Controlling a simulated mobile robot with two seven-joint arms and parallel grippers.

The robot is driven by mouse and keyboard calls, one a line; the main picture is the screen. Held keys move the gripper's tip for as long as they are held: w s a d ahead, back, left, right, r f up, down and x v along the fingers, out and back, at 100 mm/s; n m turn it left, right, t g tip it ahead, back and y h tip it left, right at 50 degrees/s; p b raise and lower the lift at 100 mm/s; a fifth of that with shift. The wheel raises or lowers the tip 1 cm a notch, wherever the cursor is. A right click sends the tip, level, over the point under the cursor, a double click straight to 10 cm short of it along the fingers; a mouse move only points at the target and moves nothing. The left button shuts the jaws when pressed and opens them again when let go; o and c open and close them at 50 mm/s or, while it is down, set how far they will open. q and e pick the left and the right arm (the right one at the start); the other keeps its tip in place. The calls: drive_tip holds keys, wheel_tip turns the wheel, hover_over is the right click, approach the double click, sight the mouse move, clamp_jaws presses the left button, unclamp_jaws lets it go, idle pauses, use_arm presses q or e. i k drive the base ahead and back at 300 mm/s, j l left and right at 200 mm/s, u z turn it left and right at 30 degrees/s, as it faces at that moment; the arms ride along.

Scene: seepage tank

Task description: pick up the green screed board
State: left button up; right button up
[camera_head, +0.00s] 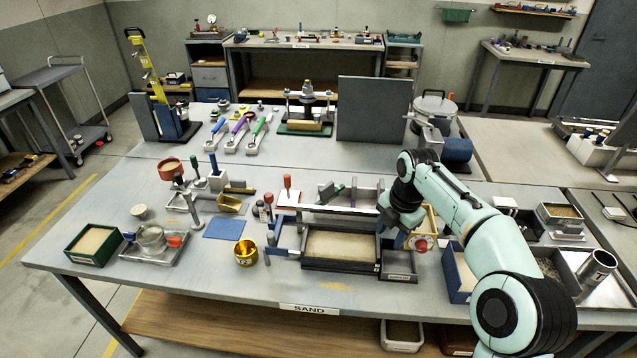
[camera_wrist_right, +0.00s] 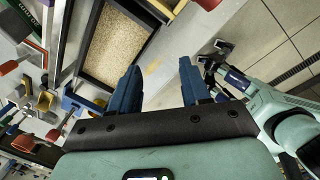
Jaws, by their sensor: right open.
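A small dark green piece (camera_head: 327,193), which looks like the green screed board, sits at the tool rack behind the sand tank in the head view. It is small, and I cannot tell its full shape. My right gripper (camera_head: 408,238) is over the right end of the sand tank (camera_head: 341,262), to the right of the green piece and apart from it. In the right wrist view my right gripper (camera_wrist_right: 158,88) is open, with nothing between its blue fingers. My left gripper (camera_wrist_right: 216,54) shows small in that view, away from the tank; its jaw state is unclear.
The grey rack (camera_head: 360,209) stands behind the tank. A red-handled tool (camera_head: 287,184), a blue mat (camera_head: 224,228) and a gold cup (camera_head: 246,252) lie to the left. A blue-sided box (camera_head: 458,275) stands to the right. The front edge of the table is mostly clear.

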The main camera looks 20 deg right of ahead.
sight(328, 192)
drive_tip(key=i, duration=1.1)
